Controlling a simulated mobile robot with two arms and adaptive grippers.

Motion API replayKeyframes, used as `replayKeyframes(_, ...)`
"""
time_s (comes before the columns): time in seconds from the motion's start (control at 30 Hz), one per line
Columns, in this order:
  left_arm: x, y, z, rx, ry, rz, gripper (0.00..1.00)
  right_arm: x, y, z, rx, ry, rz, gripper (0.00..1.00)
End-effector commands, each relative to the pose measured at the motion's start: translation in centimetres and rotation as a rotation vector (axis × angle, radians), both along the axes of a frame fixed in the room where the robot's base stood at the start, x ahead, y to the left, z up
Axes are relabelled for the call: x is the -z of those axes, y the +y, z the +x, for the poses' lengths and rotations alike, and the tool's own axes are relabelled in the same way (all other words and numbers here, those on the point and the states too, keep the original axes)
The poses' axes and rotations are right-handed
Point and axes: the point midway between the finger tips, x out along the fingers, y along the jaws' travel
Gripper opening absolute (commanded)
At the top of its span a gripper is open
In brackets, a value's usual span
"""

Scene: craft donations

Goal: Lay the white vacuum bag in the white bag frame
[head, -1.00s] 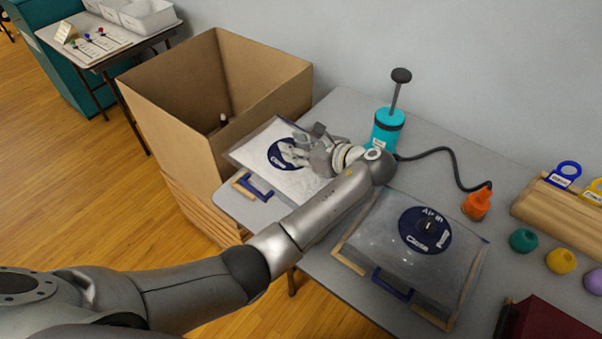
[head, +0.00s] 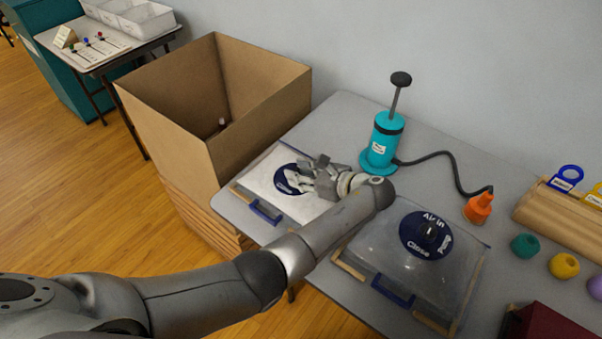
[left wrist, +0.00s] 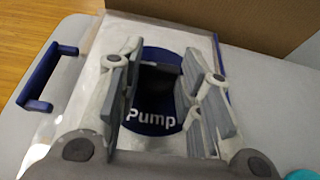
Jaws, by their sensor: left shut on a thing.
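The white vacuum bag (head: 296,208) is at the table's near left, a clear-edged sheet with a dark blue round label (head: 281,178) and a blue handle (head: 265,212) at its front. My left gripper (head: 308,180) is shut on the bag at its label; the left wrist view shows the fingers (left wrist: 160,85) either side of a dark middle above the word "Pump". A strip of wood at the bag's front left looks like part of the white bag frame (head: 240,194); most of it is hidden. I cannot tell whether the bag rests flat in it. My right gripper is out of view.
A grey bag (head: 370,250) with a blue label and black knob lies to the right. A teal pump (head: 383,142) stands behind, its hose running to an orange nozzle (head: 478,207). An open cardboard box (head: 180,140) adjoins the table's left edge. Coloured balls (head: 564,265) lie right.

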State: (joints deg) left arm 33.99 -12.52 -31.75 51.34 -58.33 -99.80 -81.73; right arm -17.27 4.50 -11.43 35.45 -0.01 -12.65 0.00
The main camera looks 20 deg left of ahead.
Motion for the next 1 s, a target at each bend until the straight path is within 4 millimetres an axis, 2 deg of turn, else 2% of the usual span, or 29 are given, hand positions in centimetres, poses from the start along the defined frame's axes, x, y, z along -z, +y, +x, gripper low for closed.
replayKeyframes(0.63,1.1,0.0,0.0,0.0,-0.001,0.001,0.0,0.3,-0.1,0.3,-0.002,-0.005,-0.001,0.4)
replayKeyframes(0.67,1.2,0.0,0.0,0.0,0.0,0.0,0.37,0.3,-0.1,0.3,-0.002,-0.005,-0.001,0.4)
replayKeyframes(0.7,1.2,0.0,0.0,0.0,0.001,0.0,0.42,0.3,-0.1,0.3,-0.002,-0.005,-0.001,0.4)
replayKeyframes(0.8,1.2,0.0,0.0,0.0,0.001,0.0,0.55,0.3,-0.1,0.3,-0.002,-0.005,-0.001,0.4)
replayKeyframes(1.0,1.2,0.0,0.0,-0.001,0.001,0.0,0.56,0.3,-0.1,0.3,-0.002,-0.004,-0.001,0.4)
